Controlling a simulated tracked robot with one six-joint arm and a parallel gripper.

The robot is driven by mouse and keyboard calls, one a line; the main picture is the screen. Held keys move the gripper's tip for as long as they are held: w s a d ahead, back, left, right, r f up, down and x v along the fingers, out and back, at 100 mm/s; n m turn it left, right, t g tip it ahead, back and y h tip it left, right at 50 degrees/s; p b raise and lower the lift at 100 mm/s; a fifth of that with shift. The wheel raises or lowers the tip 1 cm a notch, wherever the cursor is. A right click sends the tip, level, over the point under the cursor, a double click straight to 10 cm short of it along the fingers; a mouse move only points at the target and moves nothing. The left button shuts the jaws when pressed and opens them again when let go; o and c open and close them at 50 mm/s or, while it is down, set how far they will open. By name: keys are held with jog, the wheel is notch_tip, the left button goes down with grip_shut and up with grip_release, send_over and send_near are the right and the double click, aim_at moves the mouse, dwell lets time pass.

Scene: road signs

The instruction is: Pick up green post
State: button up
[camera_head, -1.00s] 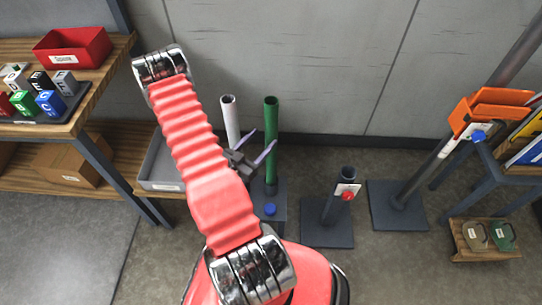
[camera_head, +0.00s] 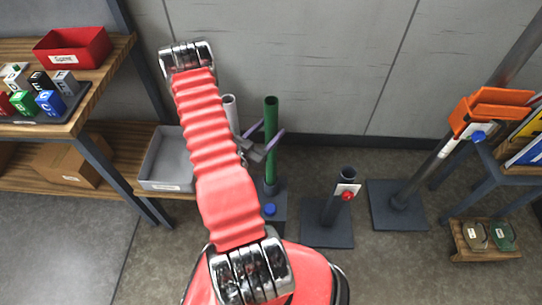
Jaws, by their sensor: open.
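The green post (camera_head: 271,113) stands upright in a dark base with a blue knob, right of my arm. My gripper (camera_head: 267,139) is open, with its two thin purple-grey fingers pointing right toward the post at about mid-height. In the picture the fingers lie at the post, one reaching its left edge and one passing across it. I cannot tell whether they touch it. A white post (camera_head: 230,110) stands just to the left, partly hidden by my arm.
A grey tray (camera_head: 167,155) sits on the low shelf at left. An empty dark stand (camera_head: 327,223) with a red knob is right of the post. Another stand (camera_head: 398,204) holds a leaning pole. A wooden tray (camera_head: 484,254) lies at right. The grey wall is behind.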

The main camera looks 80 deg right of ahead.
jog(key=shift+s+d, duration=0.25)
jog(key=shift+d, duration=0.4)
jog(key=shift+c, duration=0.4)
grip_shut()
dwell(0.5)
